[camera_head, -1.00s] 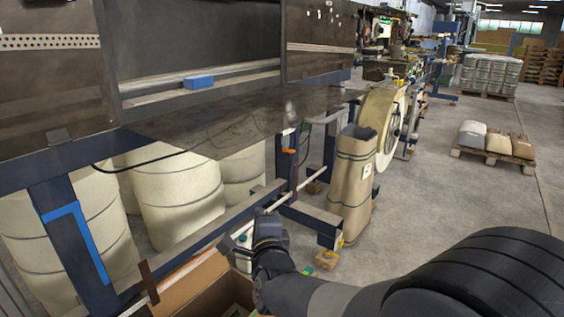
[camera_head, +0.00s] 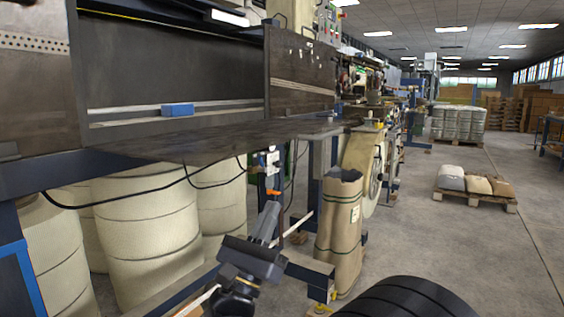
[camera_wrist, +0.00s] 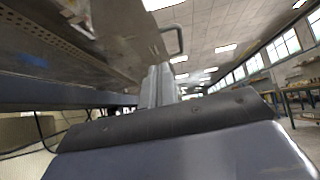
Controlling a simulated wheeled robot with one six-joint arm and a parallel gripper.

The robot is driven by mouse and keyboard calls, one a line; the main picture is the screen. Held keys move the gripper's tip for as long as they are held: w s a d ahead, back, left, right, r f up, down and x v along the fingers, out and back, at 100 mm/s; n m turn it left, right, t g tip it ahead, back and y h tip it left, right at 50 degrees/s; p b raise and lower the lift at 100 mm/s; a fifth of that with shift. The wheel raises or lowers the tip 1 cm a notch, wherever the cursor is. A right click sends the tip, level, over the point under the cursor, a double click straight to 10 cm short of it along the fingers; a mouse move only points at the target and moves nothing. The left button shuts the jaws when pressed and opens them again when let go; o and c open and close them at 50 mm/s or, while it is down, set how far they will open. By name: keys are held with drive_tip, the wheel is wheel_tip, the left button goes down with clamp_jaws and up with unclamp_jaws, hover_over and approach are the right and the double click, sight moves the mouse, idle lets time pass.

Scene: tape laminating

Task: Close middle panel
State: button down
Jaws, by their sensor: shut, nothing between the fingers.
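The middle panel (camera_head: 225,138) is a dark flap that stands open, folded down below a wide opening in the machine front. It juts out roughly level, with its front edge toward me. My gripper (camera_head: 268,218) is below and to the right of the panel in the head view, pointing up, shut and empty. It looks apart from the panel. In the wrist view my gripper's fingers (camera_wrist: 158,84) are pressed together. Dark machine panelling with a small bar handle (camera_wrist: 172,42) shows beyond them; I cannot tell which panel it belongs to.
A blue block (camera_head: 178,109) lies on a ledge in the opening. Fixed dark panels (camera_head: 300,78) flank it. Pale drums (camera_head: 150,225) stand below, with hanging cables. A brown paper sack (camera_head: 339,228) and a large reel (camera_head: 358,165) stand at right.

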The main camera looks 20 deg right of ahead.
sight(291, 140)
drive_tip(key=shift+w+d+r+p, duration=0.15)
drive_tip(key=shift+w+d+r, duration=0.5)
drive_tip(key=shift+r, duration=0.95)
drive_tip(key=shift+w+d+r+p, duration=0.1)
drive_tip(key=shift+w+d+r, duration=0.55)
drive_tip(key=shift+r, duration=0.95)
drive_tip(key=shift+w+d+r+p, duration=0.15)
drive_tip(key=shift+w+d+r, duration=0.5)
drive_tip(key=shift+r, duration=0.95)
drive_tip(key=shift+s+d+r, duration=0.1)
drive_tip(key=shift+s, duration=0.05)
